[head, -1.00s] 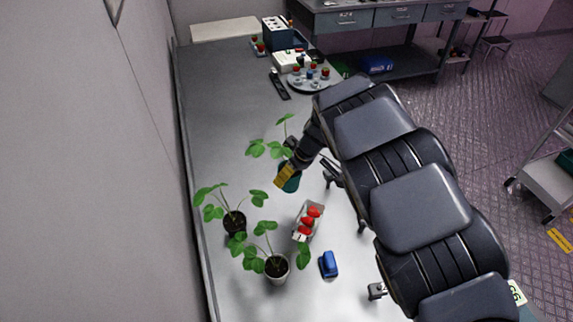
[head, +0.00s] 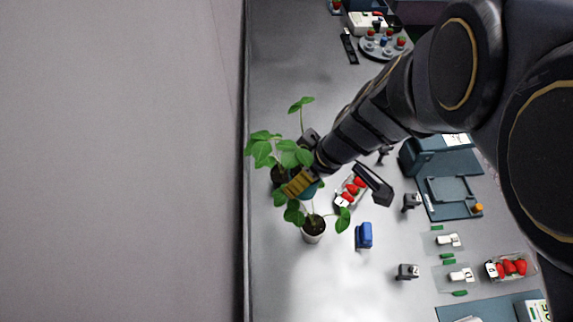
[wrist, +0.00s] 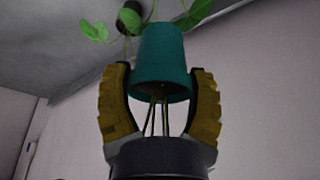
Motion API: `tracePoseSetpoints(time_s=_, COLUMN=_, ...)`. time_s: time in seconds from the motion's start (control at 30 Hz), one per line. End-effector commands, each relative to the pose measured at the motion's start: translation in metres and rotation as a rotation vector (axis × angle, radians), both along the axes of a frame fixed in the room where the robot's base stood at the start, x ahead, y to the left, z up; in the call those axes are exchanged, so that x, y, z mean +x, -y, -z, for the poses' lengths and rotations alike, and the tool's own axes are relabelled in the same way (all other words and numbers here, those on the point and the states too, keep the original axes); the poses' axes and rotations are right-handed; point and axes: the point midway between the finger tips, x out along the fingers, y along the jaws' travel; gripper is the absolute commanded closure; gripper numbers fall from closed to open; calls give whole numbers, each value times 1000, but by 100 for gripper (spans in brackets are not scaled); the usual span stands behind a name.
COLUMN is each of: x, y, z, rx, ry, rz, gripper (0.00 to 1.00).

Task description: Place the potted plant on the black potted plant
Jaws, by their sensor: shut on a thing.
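My gripper (head: 302,184) has yellow fingers and is shut on a teal-potted plant (wrist: 160,60), with one finger on each side of the pot in the wrist view. In the head view the teal pot (head: 311,190) shows just beside the fingers, and its leaves overlap those of the plant behind. The black potted plant (head: 279,176) stands close to the left of my gripper, its pot partly hidden by leaves and fingers. A dark round shape, likely its pot, shows at the top of the wrist view (wrist: 130,18). Whether the two pots touch I cannot tell.
A white-potted plant (head: 313,229) stands just in front of my gripper. A strawberry punnet (head: 347,196) and a blue object (head: 364,235) lie to the right. The wall (head: 246,220) runs close on the left. The table's near left part is clear.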

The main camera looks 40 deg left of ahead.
Motion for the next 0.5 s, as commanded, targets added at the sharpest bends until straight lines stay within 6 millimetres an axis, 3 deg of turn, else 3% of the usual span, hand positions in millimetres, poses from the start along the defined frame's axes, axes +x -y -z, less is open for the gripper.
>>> tracePoseSetpoints(time_s=0.07, x=-13, y=0, z=-2, rx=4, ry=-3, rz=-26, gripper=73)
tracePoseSetpoints(time_s=0.17, x=-15, y=-5, z=-1, rx=5, ry=-5, rz=-40, gripper=73)
tracePoseSetpoints(time_s=0.5, x=24, y=-56, z=29, rx=4, ry=-4, rz=-41, gripper=73)
